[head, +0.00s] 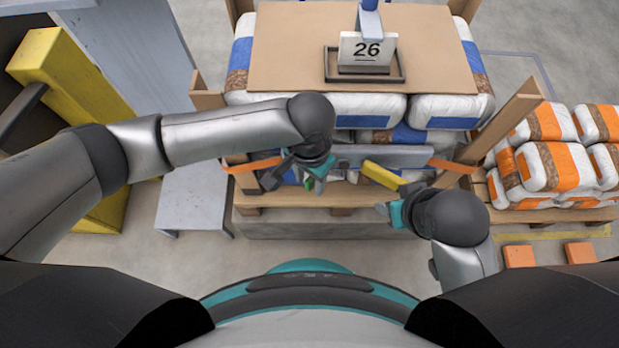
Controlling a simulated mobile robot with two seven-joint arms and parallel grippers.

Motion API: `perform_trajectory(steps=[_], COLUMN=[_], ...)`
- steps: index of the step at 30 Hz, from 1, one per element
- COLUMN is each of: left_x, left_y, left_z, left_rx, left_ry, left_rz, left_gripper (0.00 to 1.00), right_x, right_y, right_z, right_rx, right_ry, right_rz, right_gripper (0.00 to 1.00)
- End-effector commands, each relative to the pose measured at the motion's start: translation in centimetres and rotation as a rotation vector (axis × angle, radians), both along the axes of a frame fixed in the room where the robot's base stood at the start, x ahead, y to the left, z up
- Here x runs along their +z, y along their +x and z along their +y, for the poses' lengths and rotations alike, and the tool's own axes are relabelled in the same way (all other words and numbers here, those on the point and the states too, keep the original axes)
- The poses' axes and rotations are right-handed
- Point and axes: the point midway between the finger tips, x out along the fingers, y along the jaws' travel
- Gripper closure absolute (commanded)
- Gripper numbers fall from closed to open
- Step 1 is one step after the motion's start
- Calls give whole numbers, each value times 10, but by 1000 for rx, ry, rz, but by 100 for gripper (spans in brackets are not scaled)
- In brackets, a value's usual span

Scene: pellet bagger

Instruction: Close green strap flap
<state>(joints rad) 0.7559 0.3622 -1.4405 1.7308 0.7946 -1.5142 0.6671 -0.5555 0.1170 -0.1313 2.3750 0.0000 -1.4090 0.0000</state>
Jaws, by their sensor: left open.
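A small green flap (310,184) shows at the front of the stacked pallet, below the left end of a grey bar (380,155). My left gripper (292,181) is open right beside the green flap and partly covers it. I cannot tell whether they touch. A yellow flap (384,175) sticks out at a slant below the middle of the bar. Orange straps show at the left (252,165) and right (453,166) of the bar. My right gripper (394,205) is just below the yellow flap's right end; its jaw opening is unclear.
White and blue bags (370,105) under a cardboard sheet (285,45) fill the wooden-posted pallet. A sign reading 26 (367,50) stands on top. Orange and white bags (550,167) are stacked at right. A grey bench (193,203) and yellow post (70,75) are at left.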

Motion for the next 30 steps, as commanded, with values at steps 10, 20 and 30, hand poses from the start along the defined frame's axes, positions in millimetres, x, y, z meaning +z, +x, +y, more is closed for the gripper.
perform_trajectory(steps=[10, 20, 30], left_x=[-1, -1, -1], left_y=[0, 0, 0], left_z=[0, 0, 0], left_rx=[0, 0, 0], left_ry=[0, 0, 0], left_rz=[0, 0, 0], left_gripper=[56, 93, 100], right_x=[2, 2, 2], right_y=[0, 0, 0], right_z=[0, 0, 0], right_rx=[0, 0, 0], right_ry=[-1, -1, -1], right_rz=[-1, -1, -2], right_gripper=[55, 55, 55])
